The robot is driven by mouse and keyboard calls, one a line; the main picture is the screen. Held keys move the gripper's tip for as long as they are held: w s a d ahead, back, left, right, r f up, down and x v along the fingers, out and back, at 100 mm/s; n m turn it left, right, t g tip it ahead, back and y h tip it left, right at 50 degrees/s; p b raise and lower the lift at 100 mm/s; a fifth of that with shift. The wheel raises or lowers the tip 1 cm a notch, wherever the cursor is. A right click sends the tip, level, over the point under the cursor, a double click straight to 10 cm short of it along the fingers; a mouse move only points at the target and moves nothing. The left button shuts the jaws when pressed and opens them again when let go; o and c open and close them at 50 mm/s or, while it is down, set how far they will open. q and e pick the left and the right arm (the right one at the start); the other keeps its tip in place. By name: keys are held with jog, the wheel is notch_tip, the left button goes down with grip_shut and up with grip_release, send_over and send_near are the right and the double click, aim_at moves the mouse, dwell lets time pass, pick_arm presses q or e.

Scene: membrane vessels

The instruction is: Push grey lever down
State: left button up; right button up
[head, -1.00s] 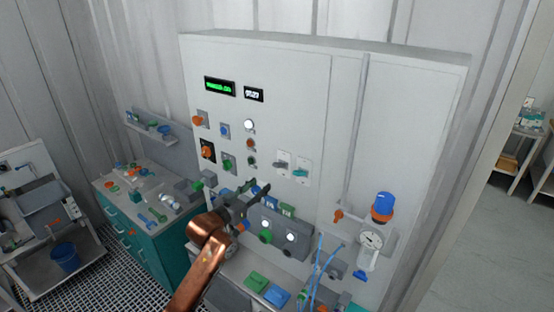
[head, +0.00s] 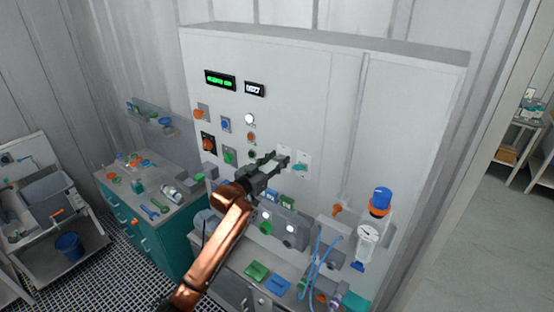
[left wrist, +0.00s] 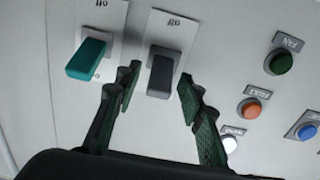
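In the left wrist view the grey lever (left wrist: 161,73) stands out from a white plate with "off" lettering. The teal lever (left wrist: 87,60) is beside it, to its left there, on its own plate. My left gripper (left wrist: 158,84) is open, with one finger on either side of the grey lever. Whether a finger touches it I cannot tell. In the head view my left gripper (head: 277,162) is in front of the control panel (head: 300,90) and mostly hides the grey lever. The teal lever (head: 301,167) shows just right of it. My right gripper is not in view.
A knob marked FAN (left wrist: 278,62), an orange button (left wrist: 249,108) and a white light (left wrist: 230,145) sit near the fingers. A blue-topped gauge unit (head: 380,210) is on the panel's right. A teal workbench (head: 165,240) with loose parts stands left.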

pick_arm(q)
jog(key=shift+c, duration=0.4)
grip_shut()
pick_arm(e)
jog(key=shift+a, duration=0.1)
